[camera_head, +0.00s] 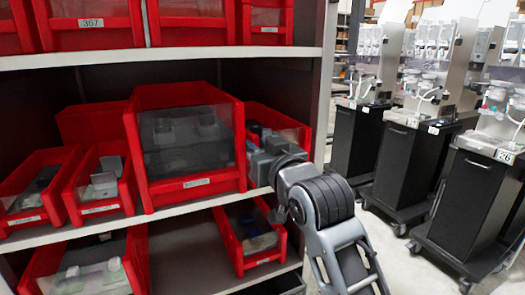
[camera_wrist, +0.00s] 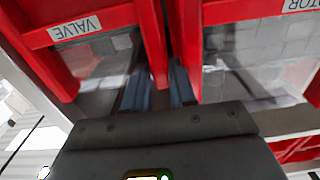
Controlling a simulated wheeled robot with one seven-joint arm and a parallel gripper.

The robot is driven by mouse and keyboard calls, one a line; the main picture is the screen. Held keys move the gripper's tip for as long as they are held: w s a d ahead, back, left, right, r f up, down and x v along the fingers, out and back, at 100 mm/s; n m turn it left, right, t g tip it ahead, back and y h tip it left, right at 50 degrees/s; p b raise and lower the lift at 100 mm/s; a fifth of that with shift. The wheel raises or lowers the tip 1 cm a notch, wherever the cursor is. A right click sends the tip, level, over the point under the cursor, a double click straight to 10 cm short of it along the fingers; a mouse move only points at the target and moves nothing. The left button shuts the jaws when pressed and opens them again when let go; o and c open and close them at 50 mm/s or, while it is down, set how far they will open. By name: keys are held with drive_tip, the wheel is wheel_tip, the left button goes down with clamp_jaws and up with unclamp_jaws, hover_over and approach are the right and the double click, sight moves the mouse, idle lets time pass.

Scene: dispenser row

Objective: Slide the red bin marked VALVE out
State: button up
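The red VALVE bin (camera_wrist: 93,32) is at the left of the wrist view, where its label reads upside down. In the head view it is the bin (camera_head: 289,119) right of the large bin on the middle shelf, mostly hidden by my gripper. My gripper (camera_wrist: 158,88) has its two blue-grey fingers at the bin's front, one on each side of a red side wall of the VALVE bin. Whether they press on the wall is not clear. In the head view, my gripper (camera_head: 262,165) is at the bin's front; its fingertips are hidden.
A large red bin (camera_head: 196,183), its label ending in OTOR in the wrist view (camera_wrist: 222,12), stands close beside the VALVE bin. A shelf upright (camera_head: 322,90) is close on the right. Another red bin (camera_head: 262,258) sits below. Black-based dispensers (camera_head: 405,160) stand across the aisle.

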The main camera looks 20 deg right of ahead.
clamp_jaws()
idle(1.4)
